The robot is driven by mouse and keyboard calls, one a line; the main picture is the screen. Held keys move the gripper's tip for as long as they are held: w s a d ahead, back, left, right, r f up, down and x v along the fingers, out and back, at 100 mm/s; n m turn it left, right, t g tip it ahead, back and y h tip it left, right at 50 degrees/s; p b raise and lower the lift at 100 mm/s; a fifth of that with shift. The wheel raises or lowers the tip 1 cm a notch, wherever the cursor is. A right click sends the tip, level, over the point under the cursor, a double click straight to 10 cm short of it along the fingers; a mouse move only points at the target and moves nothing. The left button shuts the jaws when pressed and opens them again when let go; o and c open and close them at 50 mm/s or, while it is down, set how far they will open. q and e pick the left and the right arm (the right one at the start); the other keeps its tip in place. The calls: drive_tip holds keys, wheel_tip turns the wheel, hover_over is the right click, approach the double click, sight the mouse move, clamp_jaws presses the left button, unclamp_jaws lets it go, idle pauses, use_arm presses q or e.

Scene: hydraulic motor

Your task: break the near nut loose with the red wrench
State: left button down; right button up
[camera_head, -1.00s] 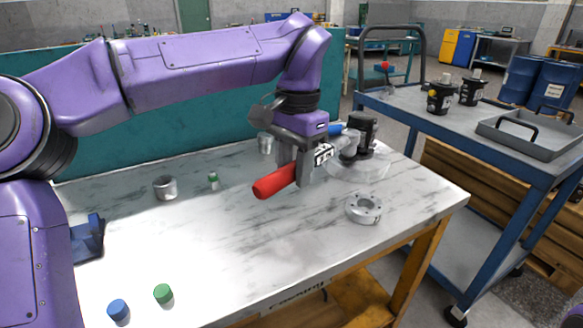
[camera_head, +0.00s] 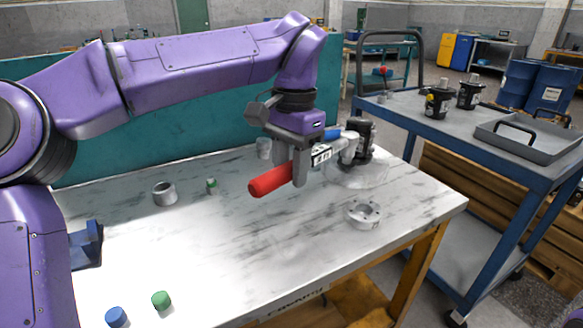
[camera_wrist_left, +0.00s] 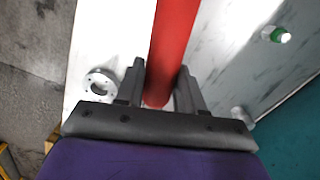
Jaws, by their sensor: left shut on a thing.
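My left gripper (camera_head: 300,178) is shut on the red wrench (camera_head: 270,180), above the marble-topped table. The red handle points down-left and the silver head reaches right toward the black hydraulic motor (camera_head: 364,150). In the left wrist view the red handle (camera_wrist_left: 173,40) runs between the two dark fingers (camera_wrist_left: 160,95). The near nut is too small or hidden to make out, and I cannot tell whether the wrench head is around it. A blue-handled tool (camera_head: 332,134) shows behind the gripper, partly hidden. My right gripper is not in view.
A silver flange ring (camera_head: 363,213) lies right of the wrench. A metal cup (camera_head: 164,193), a small green-topped part (camera_head: 212,185), a green cap (camera_head: 161,300) and a blue cap (camera_head: 116,316) stand on the table (camera_head: 230,240). A blue cart (camera_head: 420,115) stands at right.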

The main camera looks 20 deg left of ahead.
use_arm(q)
drive_tip(key=shift+w+a+r+p, duration=0.2)
drive_tip(key=shift+r+p, duration=0.2)
drive_tip(key=shift+r, duration=0.3)
drive_tip(key=shift+s+r+p, duration=0.1)
drive_tip(key=shift+r+p, duration=0.8)
drive_tip(key=shift+r, duration=0.7)
drive_tip(key=shift+d, duration=0.1)
